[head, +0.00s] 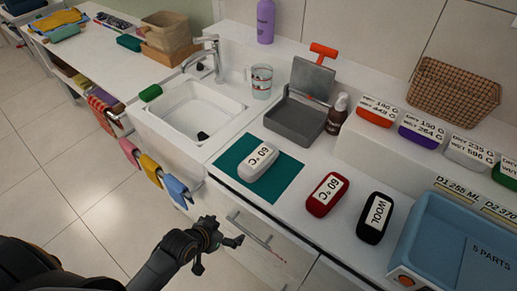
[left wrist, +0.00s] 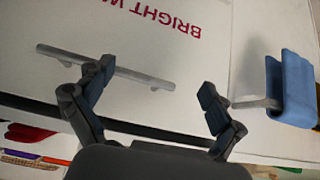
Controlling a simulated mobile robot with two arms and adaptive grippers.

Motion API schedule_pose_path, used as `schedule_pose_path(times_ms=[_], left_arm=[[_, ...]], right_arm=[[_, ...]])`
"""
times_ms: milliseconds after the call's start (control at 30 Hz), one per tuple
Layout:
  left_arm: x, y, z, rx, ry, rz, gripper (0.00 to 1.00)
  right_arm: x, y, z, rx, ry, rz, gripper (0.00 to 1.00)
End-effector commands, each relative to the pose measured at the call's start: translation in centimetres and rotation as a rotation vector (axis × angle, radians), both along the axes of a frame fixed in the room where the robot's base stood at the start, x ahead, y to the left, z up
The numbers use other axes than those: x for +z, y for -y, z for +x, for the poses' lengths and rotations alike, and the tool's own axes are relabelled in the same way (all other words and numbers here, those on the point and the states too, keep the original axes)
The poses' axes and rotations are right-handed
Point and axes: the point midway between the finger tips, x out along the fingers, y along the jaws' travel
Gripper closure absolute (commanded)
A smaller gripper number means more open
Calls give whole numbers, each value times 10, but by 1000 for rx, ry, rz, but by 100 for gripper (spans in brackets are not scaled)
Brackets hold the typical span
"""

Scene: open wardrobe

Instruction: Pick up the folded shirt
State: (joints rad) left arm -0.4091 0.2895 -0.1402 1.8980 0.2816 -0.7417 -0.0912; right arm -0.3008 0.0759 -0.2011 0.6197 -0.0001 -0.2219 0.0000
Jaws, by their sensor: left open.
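I cannot clearly make out a folded shirt. A yellow and blue cloth (head: 58,22), possibly folded, lies at the far upper left of the head view, too small to identify surely. My left gripper (head: 220,253) is low in front of the counter, far from that cloth, open and empty. In the left wrist view its two fingers (left wrist: 158,80) are spread before a white drawer front with a bar handle (left wrist: 105,67) and red lettering. My right gripper is not in view.
A blue cloth (head: 177,190) hangs on a rail beside yellow (head: 151,169) and pink ones (head: 130,153). The white counter holds a sink (head: 190,108), a teal mat (head: 288,180), labelled blocks and a blue basin (head: 440,245). Open tiled floor lies left.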

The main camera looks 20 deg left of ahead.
Motion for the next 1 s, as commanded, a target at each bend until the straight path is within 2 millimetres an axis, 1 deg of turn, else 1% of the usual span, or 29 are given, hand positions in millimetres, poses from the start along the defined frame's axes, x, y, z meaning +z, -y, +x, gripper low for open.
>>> schedule_pose_path(times_ms=[33,67,100,133,200,300,400,467,700,800,1000], left_arm=[[46,4,12,-28,67,-17,7],[66,5,20,-44,108,-28,7],[90,7,32,-61,171,-49,7],[106,7,41,-74,221,-63,7],[131,4,58,-87,319,-96,7],[152,0,72,-91,403,-124,7],[161,0,84,-89,447,-139,7],[160,2,92,-87,454,-140,7],[143,19,133,-87,454,-142,7],[136,23,145,-86,452,-141,7],[130,27,156,-88,452,-139,7]], right_arm=[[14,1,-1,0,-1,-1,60],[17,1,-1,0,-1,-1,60],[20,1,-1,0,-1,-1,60],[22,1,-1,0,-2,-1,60],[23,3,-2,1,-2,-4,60],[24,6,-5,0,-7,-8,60],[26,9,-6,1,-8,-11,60],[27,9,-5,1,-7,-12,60],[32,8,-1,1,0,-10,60],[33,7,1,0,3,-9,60],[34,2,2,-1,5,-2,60]])
